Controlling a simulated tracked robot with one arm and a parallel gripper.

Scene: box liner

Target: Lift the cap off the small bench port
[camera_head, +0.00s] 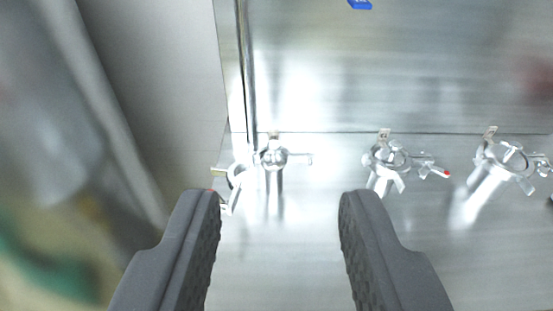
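My gripper (279,205) is open, its two dark grey fingers apart with nothing between the tips. Beyond the tips, near the middle, a small shiny metal port (274,180) stands on the bench. It carries a rounded metal cap (274,157) with a short side handle pointing right. It looks like the smallest fitting in the row; I cannot tell for sure that it is the small bench port. The cap appears to sit on it, and the gripper is not touching it.
Two larger metal ports stand to the right, one with a red-tipped handle (388,157) and one farther right (507,160). A clamp-like ring fitting (237,178) is close on the left. A metal wall (400,80) rises behind. A blue item (360,4) shows at the top.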

